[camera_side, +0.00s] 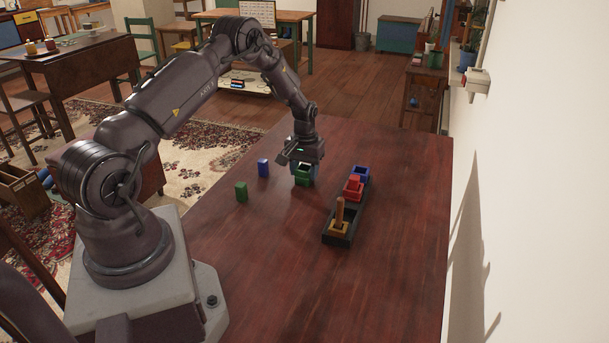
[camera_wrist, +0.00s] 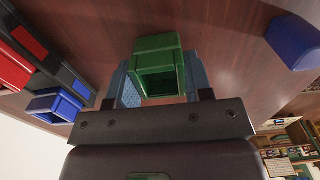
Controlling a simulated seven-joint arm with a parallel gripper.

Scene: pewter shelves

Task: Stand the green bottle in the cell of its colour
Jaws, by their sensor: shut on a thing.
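A green block-like bottle (camera_side: 241,192) stands upright on the table, left of my gripper. My gripper (camera_side: 304,164) points down over the table and is shut on an open-topped green cell (camera_side: 304,178). The wrist view shows that hollow green cell (camera_wrist: 160,66) between my two bluish fingers, empty as far as I can see inside. I cannot tell whether it touches the table. The black rack (camera_side: 333,240) stands to the right, with an orange cell (camera_side: 334,230) near, a red cell (camera_side: 351,196) further back and a blue cell (camera_side: 362,173) at the far end.
A brown rod-like piece (camera_side: 340,211) stands in the orange cell, and a red piece (camera_side: 354,182) in the red cell. A blue block (camera_side: 263,168) stands behind the green bottle; it shows in the wrist view (camera_wrist: 293,42). The table's front (camera_side: 260,280) is clear. A wall bounds the right.

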